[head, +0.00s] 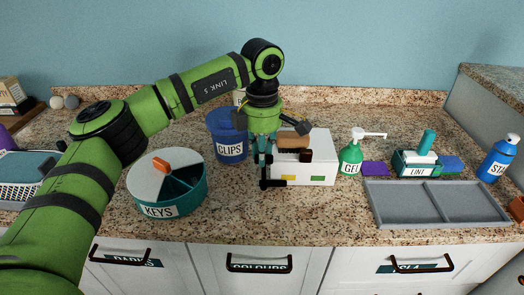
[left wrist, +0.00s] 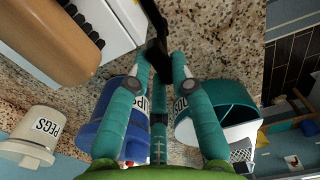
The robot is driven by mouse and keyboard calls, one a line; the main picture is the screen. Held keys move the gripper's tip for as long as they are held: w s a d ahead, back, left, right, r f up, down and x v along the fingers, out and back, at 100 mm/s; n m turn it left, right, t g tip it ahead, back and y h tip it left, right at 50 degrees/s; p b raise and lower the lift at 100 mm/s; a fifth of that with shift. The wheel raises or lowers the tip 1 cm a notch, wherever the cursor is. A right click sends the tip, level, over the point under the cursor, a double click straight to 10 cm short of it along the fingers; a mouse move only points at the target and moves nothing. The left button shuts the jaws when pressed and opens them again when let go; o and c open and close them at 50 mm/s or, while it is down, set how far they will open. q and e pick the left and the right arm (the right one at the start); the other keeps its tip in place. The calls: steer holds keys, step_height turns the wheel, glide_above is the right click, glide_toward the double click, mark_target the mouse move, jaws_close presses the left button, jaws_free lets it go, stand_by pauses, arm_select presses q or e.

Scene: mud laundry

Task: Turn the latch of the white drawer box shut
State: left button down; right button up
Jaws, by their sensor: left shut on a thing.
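The white drawer box (head: 318,168) stands on the counter in the middle of the head view, with a yellow and a green label low on its front. It shows in part at the upper left of the left wrist view (left wrist: 108,20). A black bar (head: 276,184) lies at its front left and looks like the latch; the dark bar also shows between the fingertips in the left wrist view (left wrist: 155,28). My left gripper (head: 265,178) points down at this corner, its teal fingers shut on the bar. The gripper hides the box's left side. My right gripper is not in view.
A brown rounded piece (head: 294,141) is at the box's top front. The blue CLIPS tub (head: 226,128) and round KEYS container (head: 170,190) stand left. A green GEL bottle (head: 350,158) and grey tray (head: 410,215) are right. Counter in front is clear.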

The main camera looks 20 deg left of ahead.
arm_select(q)
steer(key=c, duration=1.1)
jaws_free()
steer(key=shift+r, duration=0.1)
step_height(320, 180, up, 12)
